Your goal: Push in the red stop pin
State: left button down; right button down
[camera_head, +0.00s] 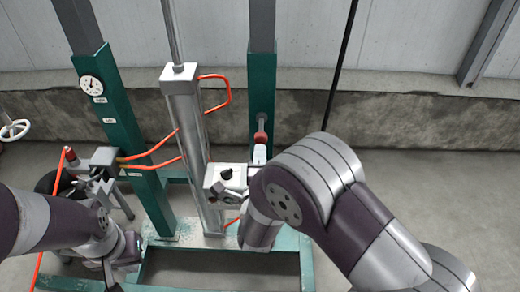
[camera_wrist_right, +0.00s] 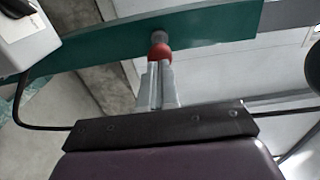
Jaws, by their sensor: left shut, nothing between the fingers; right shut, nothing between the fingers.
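The red stop pin (camera_head: 260,137) has a rounded red head on a grey shaft at the right green post. It also shows in the right wrist view (camera_wrist_right: 160,53), straight ahead of the fingers. My right gripper (camera_head: 260,153) is shut and empty, with its tips at the red head. In the right wrist view the closed fingertips (camera_wrist_right: 158,66) overlap the lower edge of the red head; whether they touch cannot be told. My left gripper (camera_head: 112,278) is shut, low at the left, partly hidden and far from the pin.
A grey column (camera_head: 187,140) with orange hoses stands left of the pin. A grey box with a black knob (camera_head: 227,178) sits close to my right wrist. The left green post (camera_head: 117,110) carries a gauge (camera_head: 91,85). A dark cable crosses the right wrist view.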

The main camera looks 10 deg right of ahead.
aim_at(260, 141)
jog(key=shift+x, duration=0.8)
jog(key=shift+w+d+f+b, duration=0.1)
jog(key=shift+w+b, duration=0.15)
jog(key=shift+b, duration=0.05)
jog(key=b+x, duration=0.2)
jog(key=x, duration=0.2)
jog(key=shift+f+b, duration=0.15)
jog(key=shift+b, duration=0.2)
jog(key=shift+w+r, duration=0.15)
jog(key=shift+r, duration=0.25)
